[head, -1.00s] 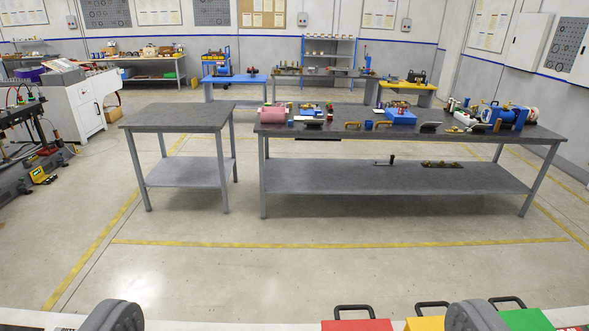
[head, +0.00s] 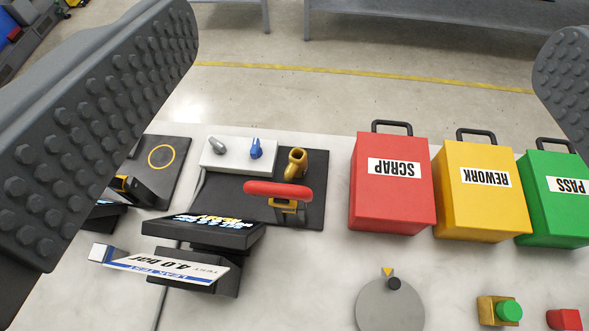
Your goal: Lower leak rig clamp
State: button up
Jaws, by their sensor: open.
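The leak rig clamp has a red handle (head: 278,190) lying roughly level above a yellow-brown bracket. A brass elbow fitting (head: 296,164) stands just behind it on the rig's black base plate (head: 312,212). A black display (head: 205,233) and a tilted sign (head: 160,265) reading "LEAK TEST 4.0 bar" upside down stand in front of it. My gripper (head: 365,65) is open and empty, its two dark studded fingers spread wide at left and right of the view. The clamp appears between them in the picture, with no visible contact.
Red scrap (head: 390,205), yellow rework (head: 485,210) and green pass (head: 560,220) boxes stand right of the rig. A white block (head: 230,165) holds a grey and a blue piece. A grey dial (head: 390,305) and a green button (head: 509,311) are at the front.

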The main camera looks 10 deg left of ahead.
aim_at(286, 194)
jog(key=z, duration=0.3)
jog(key=k, duration=1.15)
jog(key=u, duration=0.35)
jog(key=i, duration=0.5)
